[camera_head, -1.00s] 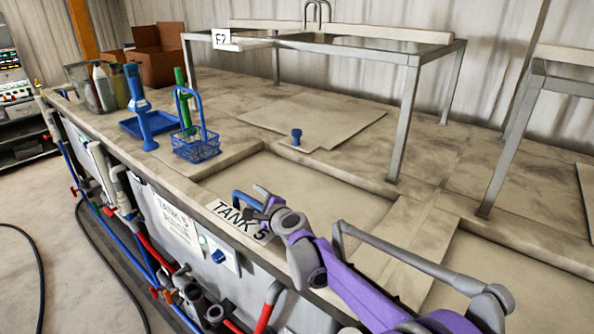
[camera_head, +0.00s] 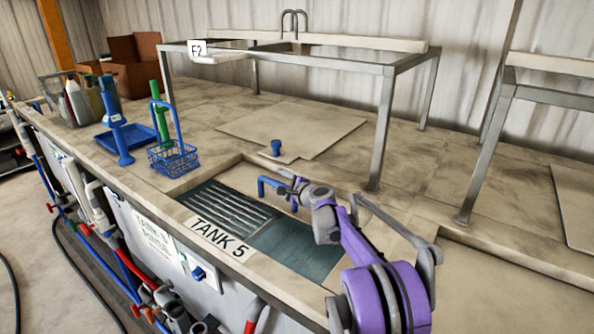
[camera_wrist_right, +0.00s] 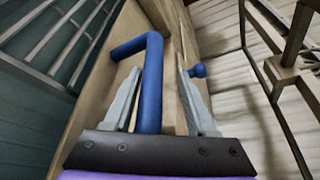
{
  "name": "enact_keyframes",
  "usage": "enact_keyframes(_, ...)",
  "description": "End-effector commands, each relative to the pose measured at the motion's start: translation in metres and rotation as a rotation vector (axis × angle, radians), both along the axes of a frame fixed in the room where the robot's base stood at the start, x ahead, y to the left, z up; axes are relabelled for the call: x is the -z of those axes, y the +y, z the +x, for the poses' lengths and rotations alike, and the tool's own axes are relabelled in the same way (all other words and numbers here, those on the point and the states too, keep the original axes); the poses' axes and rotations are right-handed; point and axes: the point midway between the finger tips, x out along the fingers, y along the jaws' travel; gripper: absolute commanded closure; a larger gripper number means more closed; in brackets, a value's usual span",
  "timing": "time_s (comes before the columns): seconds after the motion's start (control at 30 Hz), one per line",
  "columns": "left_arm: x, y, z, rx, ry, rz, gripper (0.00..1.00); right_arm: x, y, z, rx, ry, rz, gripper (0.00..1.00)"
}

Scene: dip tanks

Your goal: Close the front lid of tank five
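Tank five, marked by a white TANK 5 label (camera_head: 222,236), stands open at its front. A slatted metal rack (camera_head: 235,208) and dark greenish liquid (camera_head: 300,250) show inside. A gap shows on the right finger's side. My left gripper is out of view.
A blue wire basket (camera_head: 173,160) and a blue tray (camera_head: 124,137) with tools stand to the left. A metal frame (camera_head: 385,120) rises behind my right arm. A second beige lid (camera_head: 300,125) with a blue knob (camera_head: 276,147) lies behind the opening.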

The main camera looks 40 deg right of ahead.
Motion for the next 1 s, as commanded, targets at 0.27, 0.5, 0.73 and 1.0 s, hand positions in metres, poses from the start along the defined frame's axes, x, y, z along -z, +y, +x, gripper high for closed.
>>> enact_keyframes(0.27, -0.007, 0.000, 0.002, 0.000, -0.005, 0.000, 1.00, -0.001, -0.052, 0.014, 0.004, -0.001, -0.001, 0.44)
enact_keyframes(0.5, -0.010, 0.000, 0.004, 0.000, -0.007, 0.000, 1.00, -0.001, -0.077, 0.022, 0.003, -0.001, -0.001, 0.44)
enact_keyframes(0.73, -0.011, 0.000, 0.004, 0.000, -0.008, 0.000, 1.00, 0.000, -0.082, 0.023, 0.001, 0.000, 0.000, 0.44)
enact_keyframes(1.0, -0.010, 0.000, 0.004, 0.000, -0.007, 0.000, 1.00, -0.001, -0.082, 0.021, 0.002, 0.000, 0.000, 0.44)
